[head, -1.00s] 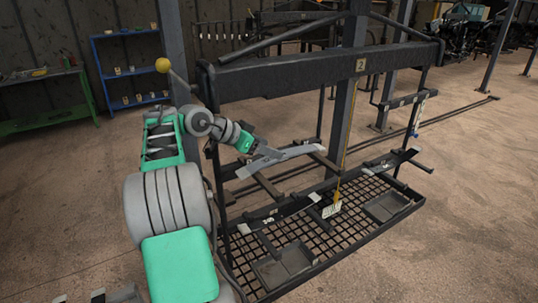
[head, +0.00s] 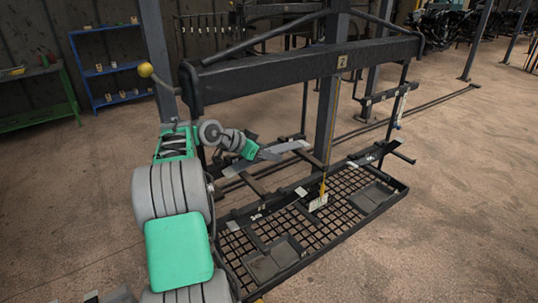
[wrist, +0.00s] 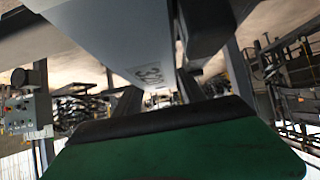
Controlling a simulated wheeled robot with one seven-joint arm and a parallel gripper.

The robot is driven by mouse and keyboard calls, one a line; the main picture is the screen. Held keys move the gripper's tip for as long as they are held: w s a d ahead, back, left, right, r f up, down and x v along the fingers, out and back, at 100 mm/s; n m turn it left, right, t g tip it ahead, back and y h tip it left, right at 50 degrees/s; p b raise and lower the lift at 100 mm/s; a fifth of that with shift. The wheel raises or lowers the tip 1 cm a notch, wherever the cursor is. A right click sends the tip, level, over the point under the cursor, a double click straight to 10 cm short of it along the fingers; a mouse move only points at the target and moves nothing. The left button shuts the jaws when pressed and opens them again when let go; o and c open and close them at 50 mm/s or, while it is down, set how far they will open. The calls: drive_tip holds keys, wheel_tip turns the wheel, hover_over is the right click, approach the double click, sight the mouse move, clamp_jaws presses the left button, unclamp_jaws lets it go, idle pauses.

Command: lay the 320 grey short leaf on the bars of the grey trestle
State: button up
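The grey short leaf (head: 290,146) is a flat pale strip. My gripper (head: 254,150) is shut on it and holds it out to the right, above two dark cross bars, a left one (head: 254,184) and a right one (head: 311,160). These look like the bars of the trestle, but its colour and legs are not clear behind the black rack. I cannot tell whether the leaf touches the bars. In the wrist view the leaf (wrist: 118,38) fills the top, with partly readable dark print. My green gripper body and dark edge lie below it.
A blue shelf (head: 112,70) and green bench (head: 40,112) stand back left. Open floor lies right.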

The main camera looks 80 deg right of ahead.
clamp_jaws()
idle(0.5)
drive_tip(key=shift+r, duration=0.15)
